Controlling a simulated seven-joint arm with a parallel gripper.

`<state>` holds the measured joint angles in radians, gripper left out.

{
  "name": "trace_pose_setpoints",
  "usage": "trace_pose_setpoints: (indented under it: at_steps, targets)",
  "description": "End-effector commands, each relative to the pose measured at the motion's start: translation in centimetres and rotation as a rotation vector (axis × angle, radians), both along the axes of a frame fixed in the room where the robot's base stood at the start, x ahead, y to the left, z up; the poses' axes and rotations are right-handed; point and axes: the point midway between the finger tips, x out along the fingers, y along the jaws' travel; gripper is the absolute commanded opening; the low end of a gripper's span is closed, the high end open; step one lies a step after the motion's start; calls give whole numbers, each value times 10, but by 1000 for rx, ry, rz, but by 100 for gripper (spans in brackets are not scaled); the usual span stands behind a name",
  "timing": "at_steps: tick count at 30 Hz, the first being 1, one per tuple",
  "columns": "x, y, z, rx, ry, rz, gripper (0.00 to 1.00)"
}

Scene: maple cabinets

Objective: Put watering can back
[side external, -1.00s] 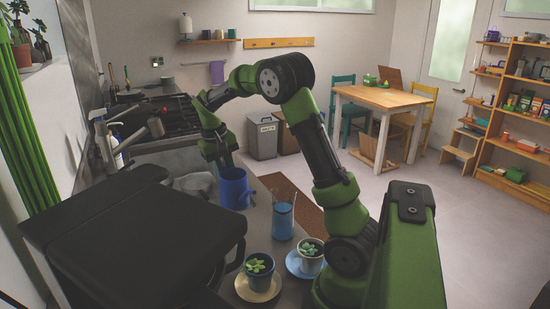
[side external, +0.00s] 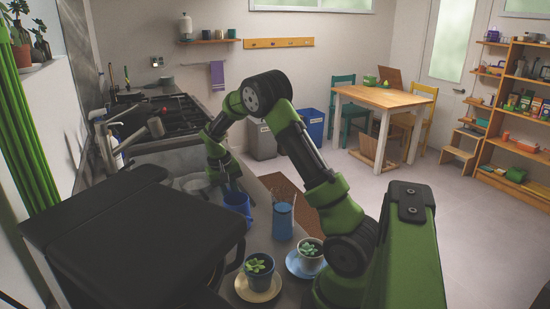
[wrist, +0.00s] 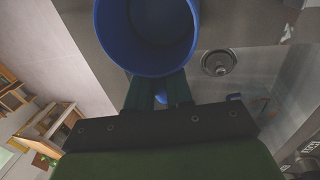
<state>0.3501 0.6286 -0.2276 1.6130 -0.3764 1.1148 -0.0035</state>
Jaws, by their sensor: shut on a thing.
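A dark blue, open-topped can (side external: 238,206) is at the counter's right side, just left of a lighter blue vessel (side external: 283,222) with thin upright lines above its rim. My gripper (side external: 228,183) reaches down to the dark blue can from behind and is shut on its near part. In the wrist view the can's round mouth (wrist: 150,68) fills the top middle, beyond my fingers (wrist: 160,92). The inside looks empty. I cannot tell whether its base touches the counter. No spout is clear on it.
Two potted succulents stand on a yellow saucer (side external: 260,294) and a blue saucer (side external: 295,268) in front. The sink lies to the left, with its drain (wrist: 215,62) in the wrist view and a faucet (side external: 153,128). A stove (side external: 165,115) is behind.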

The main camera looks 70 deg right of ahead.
Motion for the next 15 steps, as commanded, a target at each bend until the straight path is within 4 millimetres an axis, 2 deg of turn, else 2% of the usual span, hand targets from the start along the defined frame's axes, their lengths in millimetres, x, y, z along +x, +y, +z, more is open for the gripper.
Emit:
trace_pose_setpoints:
  at_steps: [10, 11, 15]
  targets:
    - [0, 0, -3, -1, -1, 0, 0]
    - [0, 0, -3, 0, -1, 0, 25]
    - [0, 0, -3, -1, -1, 0, 46]
